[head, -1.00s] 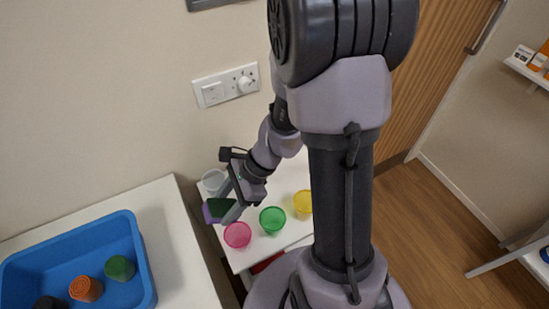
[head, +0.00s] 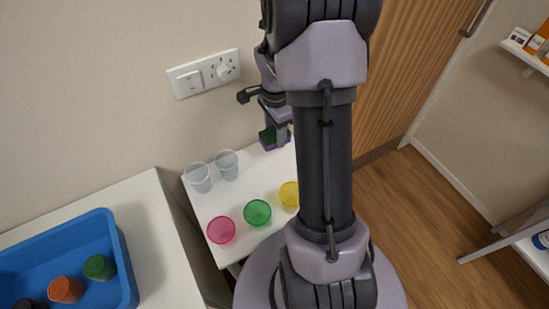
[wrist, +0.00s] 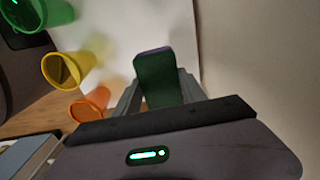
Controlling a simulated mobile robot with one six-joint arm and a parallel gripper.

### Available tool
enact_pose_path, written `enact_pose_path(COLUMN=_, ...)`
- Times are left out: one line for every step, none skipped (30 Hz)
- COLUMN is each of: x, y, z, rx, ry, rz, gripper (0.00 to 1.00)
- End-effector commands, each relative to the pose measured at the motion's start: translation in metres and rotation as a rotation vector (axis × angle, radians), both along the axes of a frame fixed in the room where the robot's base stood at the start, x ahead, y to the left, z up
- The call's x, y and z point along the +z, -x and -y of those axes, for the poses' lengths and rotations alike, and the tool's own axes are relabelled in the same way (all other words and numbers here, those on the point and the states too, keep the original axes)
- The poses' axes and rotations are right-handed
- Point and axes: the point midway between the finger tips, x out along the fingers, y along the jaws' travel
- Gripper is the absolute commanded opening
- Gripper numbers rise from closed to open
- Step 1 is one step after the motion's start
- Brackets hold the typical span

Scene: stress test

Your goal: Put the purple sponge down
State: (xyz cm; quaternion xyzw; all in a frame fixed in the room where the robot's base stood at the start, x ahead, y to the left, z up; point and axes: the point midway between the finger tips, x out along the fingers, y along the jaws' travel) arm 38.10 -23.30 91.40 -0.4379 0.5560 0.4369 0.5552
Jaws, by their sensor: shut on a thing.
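The purple sponge (head: 265,142), with a dark green face and a purple edge, is held in my gripper (head: 277,137) near the back edge of the small white table (head: 245,190). In the wrist view the sponge (wrist: 160,80) stands between the two grey fingers of my gripper (wrist: 158,95), its green face toward the camera. My gripper is shut on it. I cannot tell whether the sponge touches the tabletop. My own arm hides the right part of the table in the head view.
Clear cups (head: 199,178) stand left of the sponge. Pink (head: 221,230), green (head: 257,212) and yellow (head: 289,194) cups line the front; an orange cup (wrist: 90,104) shows in the wrist view. A blue tray (head: 128,275) is on the left counter. The wall (head: 120,90) is close behind.

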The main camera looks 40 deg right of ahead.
Motion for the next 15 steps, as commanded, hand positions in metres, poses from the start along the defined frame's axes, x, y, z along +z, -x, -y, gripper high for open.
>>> enact_pose_path(x=0.000, y=0.000, z=0.000, rx=0.000, ry=0.000, rz=0.000, gripper=0.16)
enact_pose_path(x=0.000, y=0.000, z=0.000, rx=0.000, ry=0.000, rz=0.000, gripper=0.16)
enact_pose_path(x=-0.002, y=0.000, z=0.000, rx=0.000, ry=-0.001, rz=0.000, gripper=0.16)
enact_pose_path(x=-0.006, y=0.000, z=0.000, rx=0.001, ry=-0.001, rz=-0.001, gripper=0.16)
enact_pose_path(x=-0.012, y=0.000, z=-0.001, rx=0.001, ry=-0.001, rz=-0.002, gripper=0.16)
enact_pose_path(x=-0.021, y=0.001, z=-0.001, rx=0.001, ry=-0.003, rz=-0.002, gripper=0.16)
enact_pose_path(x=-0.030, y=0.001, z=-0.001, rx=0.001, ry=-0.002, rz=-0.001, gripper=0.16)
enact_pose_path(x=-0.039, y=0.001, z=-0.001, rx=0.001, ry=-0.003, rz=-0.003, gripper=0.16)
enact_pose_path(x=-0.051, y=0.001, z=-0.001, rx=0.001, ry=-0.003, rz=-0.002, gripper=0.16)
enact_pose_path(x=-0.059, y=0.001, z=-0.001, rx=0.000, ry=-0.003, rz=-0.002, gripper=0.16)
enact_pose_path(x=-0.067, y=0.001, z=-0.001, rx=0.001, ry=-0.003, rz=-0.002, gripper=0.16)
enact_pose_path(x=-0.076, y=0.000, z=-0.001, rx=0.000, ry=-0.003, rz=-0.002, gripper=0.16)
enact_pose_path(x=-0.082, y=0.000, z=-0.001, rx=0.001, ry=-0.002, rz=-0.001, gripper=0.16)
enact_pose_path(x=-0.087, y=0.000, z=-0.001, rx=0.001, ry=-0.002, rz=-0.001, gripper=0.16)
enact_pose_path(x=-0.092, y=0.000, z=-0.001, rx=0.001, ry=-0.002, rz=-0.001, gripper=0.16)
